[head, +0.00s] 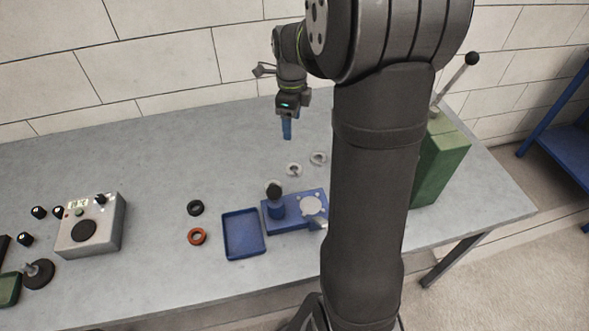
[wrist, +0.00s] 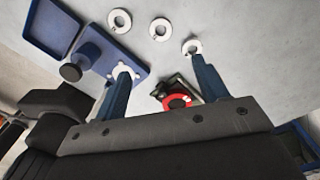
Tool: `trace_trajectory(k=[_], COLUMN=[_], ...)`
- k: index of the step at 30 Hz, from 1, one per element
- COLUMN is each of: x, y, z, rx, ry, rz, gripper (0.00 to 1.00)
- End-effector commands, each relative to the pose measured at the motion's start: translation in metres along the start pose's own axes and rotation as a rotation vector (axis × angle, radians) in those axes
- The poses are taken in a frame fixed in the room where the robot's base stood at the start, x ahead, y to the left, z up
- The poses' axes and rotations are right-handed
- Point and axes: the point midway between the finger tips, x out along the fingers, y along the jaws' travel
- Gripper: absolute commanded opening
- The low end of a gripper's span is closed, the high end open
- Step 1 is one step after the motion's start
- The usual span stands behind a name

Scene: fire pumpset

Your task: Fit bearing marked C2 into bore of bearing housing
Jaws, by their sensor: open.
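My gripper (head: 287,134) is open and empty, pointing down above the back of the table. Its two blue fingers stand apart in the wrist view (wrist: 158,66). Pale rings, probably bearings, lie flat on the table: one (head: 294,170) and another (head: 318,158) in the head view. The wrist view shows three, including a ring (wrist: 192,47) by the right fingertip. I cannot read a C2 mark on any. A blue block (head: 292,225) with a round pale face and a dark-topped post may be the bearing housing; one finger partly covers it in the wrist view.
An empty blue tray (head: 243,233) sits left of the block. A black ring (head: 195,208) and an orange ring (head: 197,236) lie further left, then a grey device (head: 92,228). A tall green box (head: 440,160) with a lever stands right, partly behind my arm.

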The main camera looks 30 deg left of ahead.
Motion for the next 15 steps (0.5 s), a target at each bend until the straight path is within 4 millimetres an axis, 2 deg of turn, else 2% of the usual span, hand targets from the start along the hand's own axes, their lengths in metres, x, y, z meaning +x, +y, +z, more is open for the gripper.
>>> trace_trajectory(k=[5, 15], x=[0.028, 0.101], y=[0.002, 0.001], z=[-0.001, -0.001], rx=[0.021, 0.019], ry=[0.002, 0.002], rz=[0.004, 0.004], gripper=[0.66, 0.66])
